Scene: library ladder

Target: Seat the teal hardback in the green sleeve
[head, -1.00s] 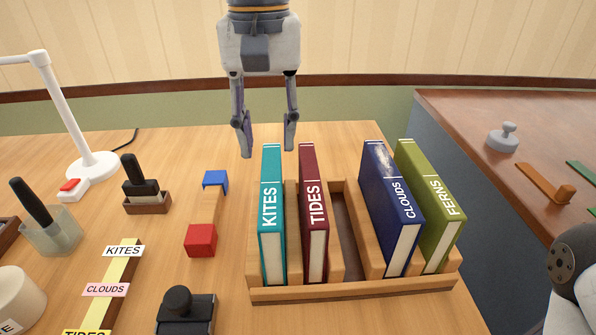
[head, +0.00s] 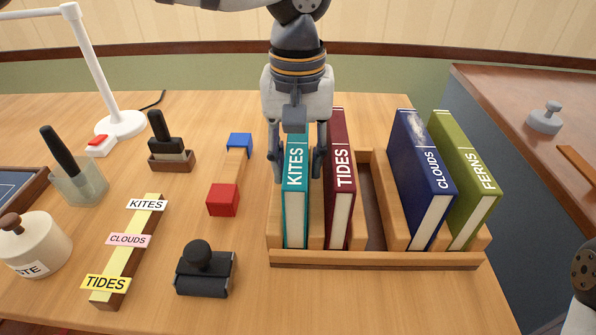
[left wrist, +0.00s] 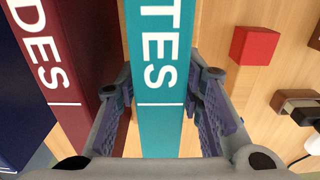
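The teal hardback (head: 296,205), lettered KITES, stands upright in the leftmost slot of a wooden rack (head: 380,259). It also shows in the left wrist view (left wrist: 160,60). My left gripper (head: 298,170) points down over its top, with one finger on each side of the book. In the left wrist view the fingers (left wrist: 162,95) are spread, with narrow gaps beside the cover, so it looks open. I see no green sleeve in the current frames. My right gripper is out of view; only part of my right arm shows at the lower right edge.
A maroon TIDES book (head: 340,190) stands close right of the teal one. An empty slot (head: 374,215), then blue CLOUDS (head: 420,180) and green FERNS (head: 465,185) books follow. Red block (head: 222,200) and black stamp (head: 205,270) lie left. A brown side table (head: 530,90) is at right.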

